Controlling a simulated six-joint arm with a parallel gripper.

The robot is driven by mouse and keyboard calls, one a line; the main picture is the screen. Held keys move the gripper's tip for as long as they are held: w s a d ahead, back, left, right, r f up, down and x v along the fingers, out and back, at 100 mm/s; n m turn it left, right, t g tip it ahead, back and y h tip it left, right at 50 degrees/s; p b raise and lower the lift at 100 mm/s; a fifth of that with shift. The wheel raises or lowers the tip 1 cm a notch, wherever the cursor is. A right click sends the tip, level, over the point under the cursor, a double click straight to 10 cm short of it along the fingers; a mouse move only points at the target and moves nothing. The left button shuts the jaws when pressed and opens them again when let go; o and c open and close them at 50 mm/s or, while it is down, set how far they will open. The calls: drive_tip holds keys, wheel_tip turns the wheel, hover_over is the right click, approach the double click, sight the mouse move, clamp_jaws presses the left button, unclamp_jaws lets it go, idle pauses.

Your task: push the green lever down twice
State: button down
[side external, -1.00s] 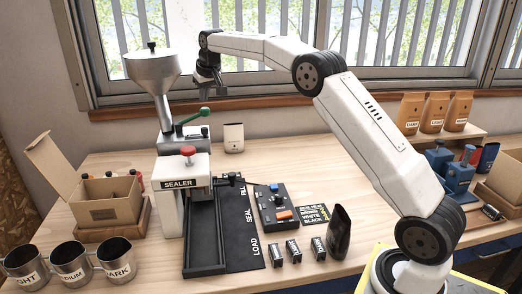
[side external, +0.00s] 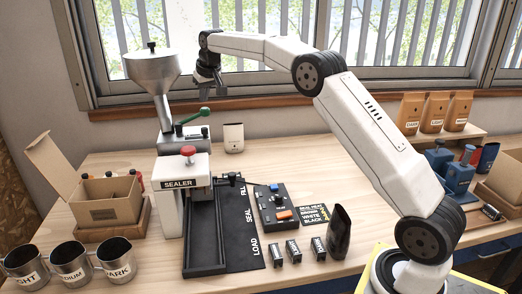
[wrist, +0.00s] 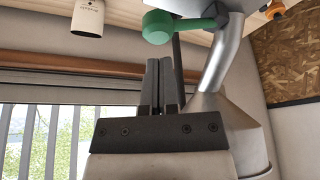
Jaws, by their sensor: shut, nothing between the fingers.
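The green lever (side external: 195,116) sticks out to the right and slightly up from the dispenser below the metal hopper (side external: 150,70). Its round green knob (wrist: 158,27) shows at the top of the wrist view, just beyond my fingertips. My gripper (side external: 212,92) is shut and empty. It hangs pointing down, a little above the lever knob and apart from it in the side view. The shut fingers also show in the wrist view (wrist: 155,62).
The sealer (side external: 178,170) with a red knob stands below the hopper. A control box (side external: 277,208), a dark pouch (side external: 338,232) and labelled metal cups (side external: 70,265) stand on the wooden table. The window is behind my arm.

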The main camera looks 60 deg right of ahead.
sight(206, 108)
drive_tip(key=shift+f, duration=2.55)
drive_tip(key=shift+r, duration=0.15)
idle(0.3)
drive_tip(key=shift+r, duration=2.9)
drive_tip(key=shift+w+r, duration=0.2)
drive_tip(key=shift+r, duration=1.3)
drive_tip(key=shift+s+r, duration=0.2)
drive_tip(key=shift+r, duration=1.1)
drive_tip(key=shift+f, duration=0.25)
drive_tip(key=shift+f, duration=3.05)
